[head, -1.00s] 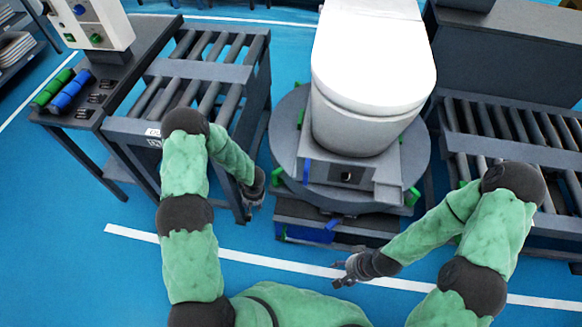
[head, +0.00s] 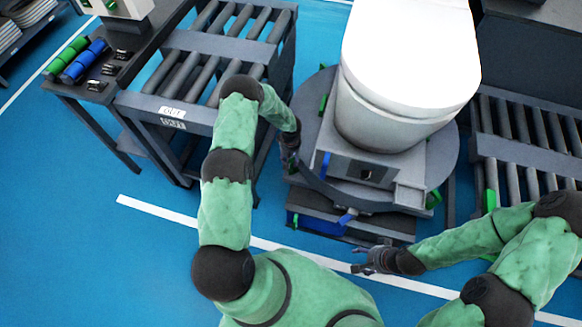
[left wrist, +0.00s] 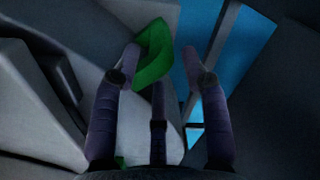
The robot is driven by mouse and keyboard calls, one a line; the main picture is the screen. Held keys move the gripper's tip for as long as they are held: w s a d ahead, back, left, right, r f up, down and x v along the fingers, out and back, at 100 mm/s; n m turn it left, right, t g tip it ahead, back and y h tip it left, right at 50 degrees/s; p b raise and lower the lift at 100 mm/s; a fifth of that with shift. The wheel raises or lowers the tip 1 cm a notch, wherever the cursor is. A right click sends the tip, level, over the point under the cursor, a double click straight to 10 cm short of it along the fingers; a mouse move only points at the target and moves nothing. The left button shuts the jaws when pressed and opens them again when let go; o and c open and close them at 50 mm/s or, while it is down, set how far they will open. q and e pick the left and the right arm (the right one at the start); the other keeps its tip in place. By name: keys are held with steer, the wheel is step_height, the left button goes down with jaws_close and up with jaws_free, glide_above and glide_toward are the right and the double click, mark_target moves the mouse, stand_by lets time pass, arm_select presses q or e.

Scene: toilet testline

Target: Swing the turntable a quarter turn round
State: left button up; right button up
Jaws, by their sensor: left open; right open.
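The round grey turntable (head: 442,150) carries a white toilet (head: 400,75) on a grey block (head: 345,172). Green tabs sit around its edge, one at the front right (head: 433,199). My left gripper (head: 291,160) is at the disc's left front edge, pointing down. In the left wrist view, a green tab (left wrist: 153,55) lies between the spread fingers of my left gripper (left wrist: 162,58), nearer the left finger; contact is unclear. The gripper hides this tab in the head view. My right gripper (head: 361,261) is open and empty, in front of the turntable and apart from it.
Roller conveyors stand left (head: 220,55) and right (head: 520,135) of the turntable. A dark bench (head: 130,70) with green and blue cylinders is at far left. Blue floor with a white line (head: 170,214) is clear in front.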

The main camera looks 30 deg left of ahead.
arm_select(q)
step_height(320, 180, down, 6)
steer(key=shift+f+b, duration=0.15)
steer(key=shift+b, duration=0.95)
jaws_close()
